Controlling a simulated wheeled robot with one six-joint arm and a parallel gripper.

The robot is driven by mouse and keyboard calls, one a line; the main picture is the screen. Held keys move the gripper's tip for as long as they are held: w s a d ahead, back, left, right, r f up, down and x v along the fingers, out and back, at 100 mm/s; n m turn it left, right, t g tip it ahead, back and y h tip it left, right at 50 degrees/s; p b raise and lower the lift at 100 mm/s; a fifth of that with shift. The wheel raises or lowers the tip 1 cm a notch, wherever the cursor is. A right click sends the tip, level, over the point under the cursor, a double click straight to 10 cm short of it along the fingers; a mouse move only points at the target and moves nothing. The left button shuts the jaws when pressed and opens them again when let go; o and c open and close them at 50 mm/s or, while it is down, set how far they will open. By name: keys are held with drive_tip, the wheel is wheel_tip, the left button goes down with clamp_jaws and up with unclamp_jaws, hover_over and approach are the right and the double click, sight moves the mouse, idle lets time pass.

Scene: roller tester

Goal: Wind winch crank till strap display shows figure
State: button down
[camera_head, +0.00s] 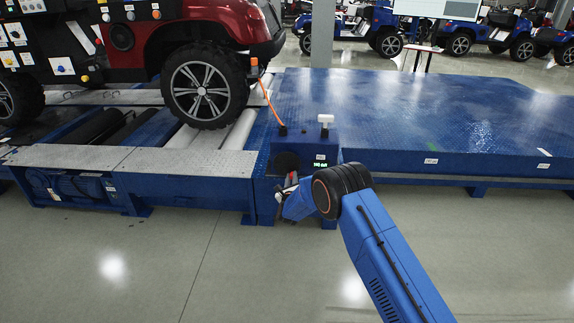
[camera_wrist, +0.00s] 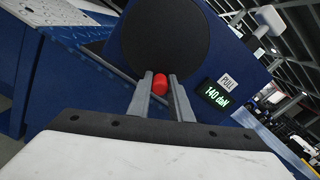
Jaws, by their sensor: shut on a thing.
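The winch is a blue housing (camera_head: 305,150) at the edge of the roller tester. Its black round disc (camera_wrist: 165,38) fills the top middle of the wrist view. My gripper (camera_wrist: 160,80) is shut on the red crank knob (camera_wrist: 160,84), with a grey finger on each side; the rest of the crank is mostly hidden. The green strap display (camera_wrist: 215,95) reads 140 daN; it also shows small in the head view (camera_head: 320,165). My gripper (camera_head: 286,190) is low in front of the housing there. An orange strap (camera_head: 268,100) runs taut from the red vehicle to the housing.
A white T-shaped handle (camera_head: 325,120) stands on the housing, with a PULL label (camera_wrist: 228,80) below it. A blue platform (camera_head: 430,110) lies right. The floor in front is clear.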

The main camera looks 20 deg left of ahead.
idle(0.4)
drive_tip(key=shift+s+a+f+m, duration=0.1)
drive_tip(key=shift+a+f+m, duration=0.1)
drive_tip(key=shift+m, duration=0.35)
drive_tip(key=shift+a+f+m, duration=0.1)
drive_tip(key=shift+a+m, duration=0.1)
drive_tip(key=shift+m, duration=0.35)
drive_tip(key=shift+r, duration=0.1)
drive_tip(key=c, duration=0.6)
unclamp_jaws()
drive_tip(key=shift+o, duration=0.2)
drive_tip(key=shift+s, duration=0.1)
drive_tip(key=shift+v, duration=2.9)
drive_tip(key=shift+r, duration=0.1)
